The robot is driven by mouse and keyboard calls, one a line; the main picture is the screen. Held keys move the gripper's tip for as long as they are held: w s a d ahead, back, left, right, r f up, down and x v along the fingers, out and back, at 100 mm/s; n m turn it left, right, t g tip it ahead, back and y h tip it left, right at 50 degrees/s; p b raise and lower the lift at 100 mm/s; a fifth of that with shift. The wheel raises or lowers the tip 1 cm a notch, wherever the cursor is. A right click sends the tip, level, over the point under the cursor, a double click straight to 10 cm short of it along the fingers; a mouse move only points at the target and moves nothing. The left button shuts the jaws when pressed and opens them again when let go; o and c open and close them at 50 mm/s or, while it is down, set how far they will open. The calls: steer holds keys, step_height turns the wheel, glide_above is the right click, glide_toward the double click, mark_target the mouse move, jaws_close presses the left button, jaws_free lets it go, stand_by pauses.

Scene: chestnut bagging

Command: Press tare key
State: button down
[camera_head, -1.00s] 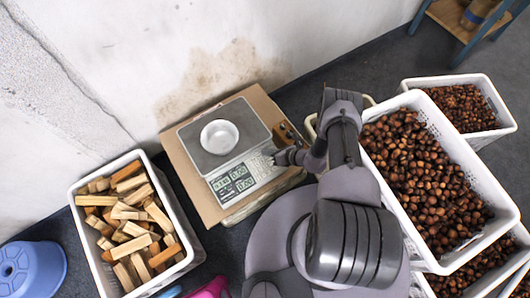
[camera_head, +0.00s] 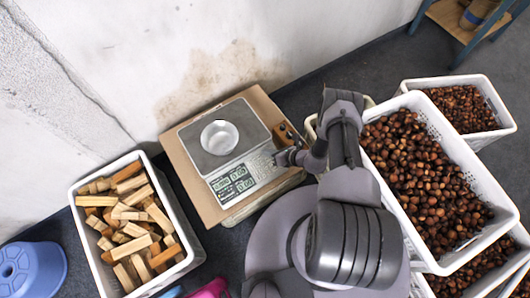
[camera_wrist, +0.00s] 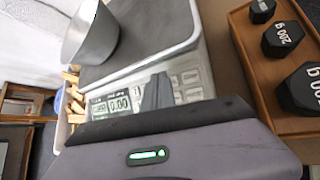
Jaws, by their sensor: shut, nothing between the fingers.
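The scale (camera_head: 200,160) stands on a cardboard sheet, with a small round bowl (camera_head: 219,137) on its plate. Its display (camera_head: 233,184) is lit, and its keypad (camera_head: 262,165) is beside the display. My gripper (camera_head: 278,158) is shut and empty, with its tip at the right edge of the keypad. In the wrist view the finger tip (camera_wrist: 158,84) stands over the keypad (camera_wrist: 188,82), just right of the display (camera_wrist: 112,104), which shows zeros. The finger hides some keys. I cannot tell whether it touches one, or which key is the tare key.
A wooden block with black weights (camera_wrist: 285,40) lies right of the scale. A crate of wood pieces (camera_head: 85,214) stands at left, and crates of chestnuts (camera_head: 452,150) at right. A blue stool (camera_head: 30,268) is at the lower left.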

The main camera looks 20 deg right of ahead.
steer(key=shift+s+r, duration=0.1)
steer(key=shift+r, duration=0.15)
steer(key=shift+r, duration=0.1)
steer(key=r+p, duration=0.1)
steer(key=s+r+p, duration=0.1)
steer(key=r+p, duration=0.2)
steer(key=shift+s+d+r, duration=0.25)
steer(key=shift+r, duration=0.05)
stand_by(1.5)
